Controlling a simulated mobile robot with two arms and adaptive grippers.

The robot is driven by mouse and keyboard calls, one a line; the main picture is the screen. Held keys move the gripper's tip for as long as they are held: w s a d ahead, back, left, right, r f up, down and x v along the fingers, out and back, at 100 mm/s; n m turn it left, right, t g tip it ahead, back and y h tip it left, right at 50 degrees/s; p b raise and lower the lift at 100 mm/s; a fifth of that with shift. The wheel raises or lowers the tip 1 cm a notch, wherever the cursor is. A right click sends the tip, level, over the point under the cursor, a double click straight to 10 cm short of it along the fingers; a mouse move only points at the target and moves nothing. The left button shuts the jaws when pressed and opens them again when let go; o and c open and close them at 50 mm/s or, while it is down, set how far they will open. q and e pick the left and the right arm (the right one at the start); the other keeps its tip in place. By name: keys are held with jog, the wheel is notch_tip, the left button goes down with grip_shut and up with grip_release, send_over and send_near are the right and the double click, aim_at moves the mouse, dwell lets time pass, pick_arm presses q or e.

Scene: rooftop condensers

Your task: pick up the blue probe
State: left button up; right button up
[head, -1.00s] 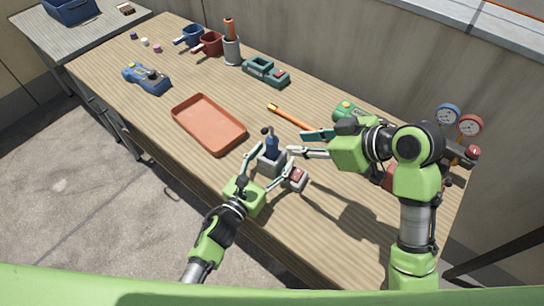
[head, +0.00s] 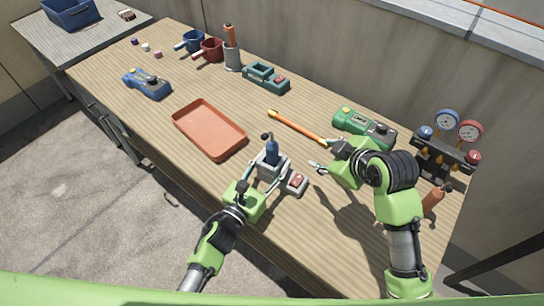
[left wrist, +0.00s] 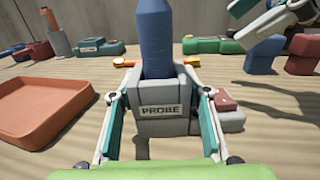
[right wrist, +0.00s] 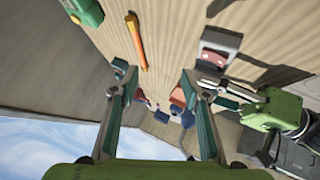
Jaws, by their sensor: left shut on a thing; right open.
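The blue probe (head: 271,148) stands upright in a grey holder (head: 268,162) near the table's front edge. In the left wrist view the probe (left wrist: 155,38) rises from the holder (left wrist: 160,125), which is labelled PROBE. My left gripper (head: 267,174) is shut on the holder, with one finger on each side of it, below the probe. The probe's lower end is hidden inside the holder. My right gripper (head: 321,157) is open and empty, to the right of the probe and apart from it.
A grey box with a red top (head: 295,181) sits close to the holder's right. An orange tray (head: 209,130) lies to the left. An orange-handled tool (head: 298,127) and a green meter (head: 363,128) lie behind. A gauge set (head: 446,145) stands at the right.

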jog(key=w+d+f+n+t+h, duration=0.1)
jog(key=d+f+n+t+h, duration=0.25)
jog(key=d+h, duration=0.2)
jog(key=n+t+y, duration=0.6)
jog(key=n+y, duration=0.1)
jog(key=n, duration=1.7)
send_near(274, 153)
jog(key=shift+n+g, duration=0.25)
jog(key=x, duration=1.1)
jog(key=shift+w+a+r, duration=0.1)
jog(key=shift+w+r, duration=0.1)
jog(key=shift+w, duration=0.1)
grip_shut()
